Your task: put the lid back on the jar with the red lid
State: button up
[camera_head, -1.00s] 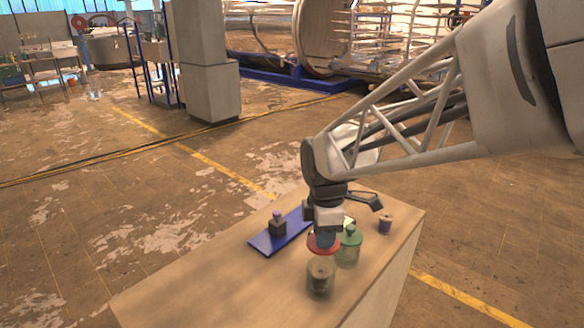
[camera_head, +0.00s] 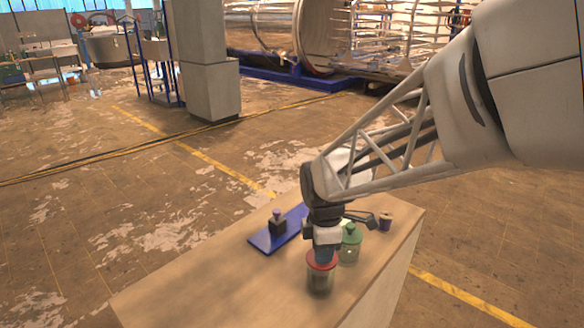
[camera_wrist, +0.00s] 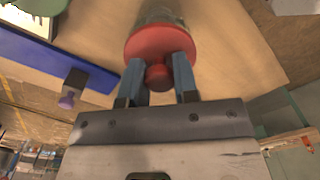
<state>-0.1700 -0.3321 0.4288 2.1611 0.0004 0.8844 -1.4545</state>
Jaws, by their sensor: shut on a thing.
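The red lid (camera_head: 322,261) sits at the mouth of a clear glass jar (camera_head: 320,284) near the table's front. It looks level and in line with the jar; whether it is fully seated I cannot tell. My gripper (camera_head: 323,251) is directly above, pointing down, with its fingers shut on the lid's knob. In the wrist view, the blue fingers (camera_wrist: 158,80) stand on both sides of the red knob (camera_wrist: 158,77), below the round red lid (camera_wrist: 150,42). The jar's glass (camera_wrist: 160,12) shows only partly behind the lid.
A jar with a green lid (camera_head: 350,234) stands close on the right. A small purple-topped pot (camera_head: 386,220) is near the table's right corner. A blue board (camera_head: 264,242) bears a dark block with a purple knob (camera_head: 277,224). The table's (camera_head: 220,290) left front is clear.

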jog(key=shift+f, duration=0.55)
jog(key=shift+f, duration=0.15)
dwell(2.0)
jog(key=o, duration=1.5)
jog(key=shift+c, duration=0.2)
jog(key=shift+r, duration=3.5)
grip_shut()
